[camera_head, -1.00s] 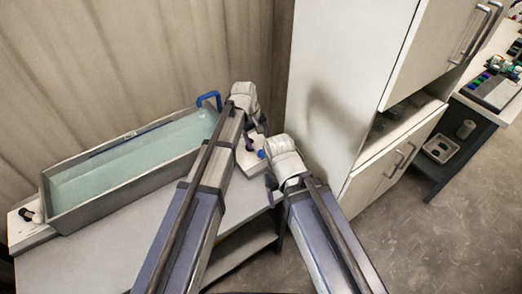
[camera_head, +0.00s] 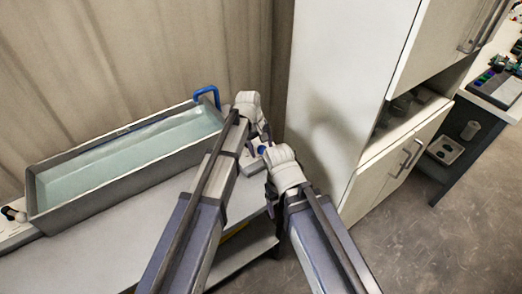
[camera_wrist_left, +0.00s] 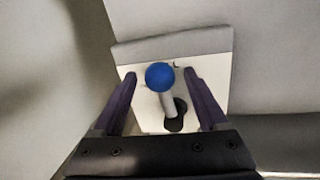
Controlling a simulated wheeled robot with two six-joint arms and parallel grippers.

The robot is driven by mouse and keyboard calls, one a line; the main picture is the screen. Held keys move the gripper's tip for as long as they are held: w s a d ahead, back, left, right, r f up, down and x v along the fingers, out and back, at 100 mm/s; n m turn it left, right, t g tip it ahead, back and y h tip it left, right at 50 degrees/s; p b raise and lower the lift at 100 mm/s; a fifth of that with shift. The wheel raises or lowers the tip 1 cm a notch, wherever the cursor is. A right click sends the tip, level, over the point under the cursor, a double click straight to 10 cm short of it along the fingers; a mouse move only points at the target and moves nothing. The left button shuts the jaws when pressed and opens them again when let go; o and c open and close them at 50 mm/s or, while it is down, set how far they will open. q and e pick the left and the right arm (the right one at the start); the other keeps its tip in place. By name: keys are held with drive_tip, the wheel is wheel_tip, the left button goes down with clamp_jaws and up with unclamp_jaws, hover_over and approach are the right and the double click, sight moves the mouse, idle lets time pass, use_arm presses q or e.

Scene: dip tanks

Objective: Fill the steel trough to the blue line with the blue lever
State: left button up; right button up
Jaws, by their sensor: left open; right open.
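The steel trough (camera_head: 110,184) stands on the bench at left and holds pale blue-green water (camera_head: 130,158). A dark line shows along its back inner wall; I cannot tell exactly how the water stands against it. A blue spout (camera_head: 208,93) arches over the far right end. The blue lever (camera_wrist_left: 159,76) has a round blue knob on a pale stem, on a white plate. My left gripper (camera_wrist_left: 162,92) is open, with the knob between its fingers in the wrist view; contact is not clear. My right gripper (camera_head: 269,187) is open, lower and nearer.
Another lever with a black knob (camera_head: 9,212) sits on a plate at the trough's left end. A tall white cabinet (camera_head: 345,90) stands close to the right of my grippers. The grey bench top (camera_head: 110,250) is clear in front. Open floor lies at lower right.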

use_arm(q)
drive_tip(key=shift+c, duration=0.3)
clamp_jaws()
idle(0.3)
idle(0.8)
